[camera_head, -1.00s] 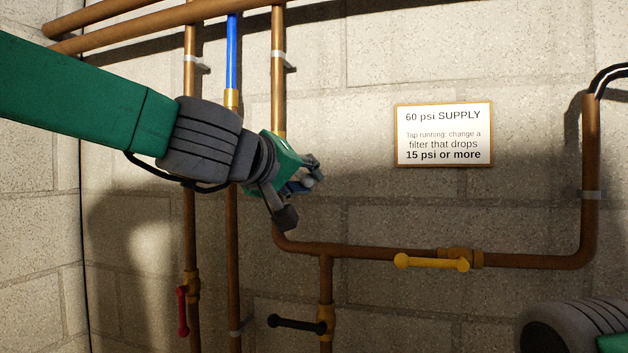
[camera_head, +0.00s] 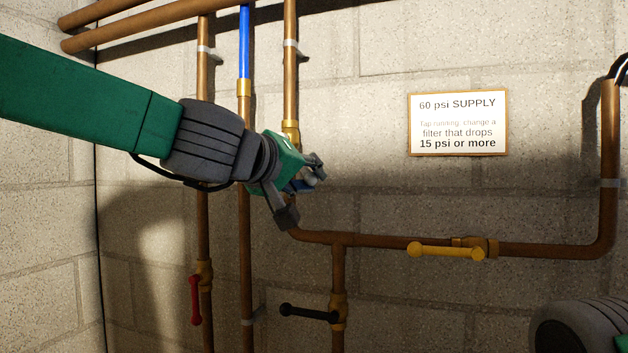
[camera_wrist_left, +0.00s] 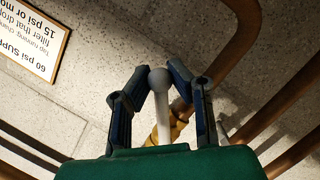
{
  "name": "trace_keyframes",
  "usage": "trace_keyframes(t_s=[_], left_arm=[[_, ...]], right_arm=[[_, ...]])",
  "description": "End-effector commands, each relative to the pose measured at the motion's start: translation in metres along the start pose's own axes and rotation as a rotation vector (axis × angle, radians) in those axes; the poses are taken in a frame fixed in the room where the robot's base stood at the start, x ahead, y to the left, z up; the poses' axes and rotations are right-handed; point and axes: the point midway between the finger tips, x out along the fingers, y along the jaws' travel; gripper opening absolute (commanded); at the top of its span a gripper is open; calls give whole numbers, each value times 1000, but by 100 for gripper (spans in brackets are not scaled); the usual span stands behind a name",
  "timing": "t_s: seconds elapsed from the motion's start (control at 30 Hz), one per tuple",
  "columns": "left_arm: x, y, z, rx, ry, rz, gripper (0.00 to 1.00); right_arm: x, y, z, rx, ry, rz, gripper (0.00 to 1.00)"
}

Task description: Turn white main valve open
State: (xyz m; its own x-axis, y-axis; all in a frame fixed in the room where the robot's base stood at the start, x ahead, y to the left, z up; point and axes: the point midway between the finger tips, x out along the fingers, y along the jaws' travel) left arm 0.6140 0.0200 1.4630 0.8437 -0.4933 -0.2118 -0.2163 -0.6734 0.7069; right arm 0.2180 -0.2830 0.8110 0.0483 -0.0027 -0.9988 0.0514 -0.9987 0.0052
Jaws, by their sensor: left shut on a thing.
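The white main valve's handle shows in the left wrist view as a white lever with a round knob (camera_wrist_left: 159,79), its brass body (camera_wrist_left: 153,137) behind it. My left gripper (camera_wrist_left: 163,82) is shut on this handle, with a finger on each side of the knob. In the head view my left gripper (camera_head: 303,192) is in front of the copper pipe, just below the valve's brass fitting (camera_head: 291,132). There the handle is mostly hidden by the gripper. My right gripper is out of view.
Copper pipes run along the block wall. A red handle (camera_head: 195,300), a black handle (camera_head: 308,313) and a yellow handle (camera_head: 446,251) are on other valves. A framed supply sign (camera_head: 458,123) hangs to the right. Part of my right arm (camera_head: 580,325) shows lower right.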

Motion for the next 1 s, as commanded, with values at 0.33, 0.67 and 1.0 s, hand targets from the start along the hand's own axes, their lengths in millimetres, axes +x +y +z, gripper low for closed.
trace_keyframes(t_s=[0.33, 0.67, 1.0], left_arm=[[-2, -15, -5, -3, 2, 0, 0], [-3, -24, -7, -1, 1, 0, 0], [-4, -28, -11, -2, 2, 0, 0]], right_arm=[[6, 0, 0, 0, 0, 0, 40], [8, 0, 0, 0, 0, 0, 40], [8, 0, 0, 0, 0, 0, 40]])
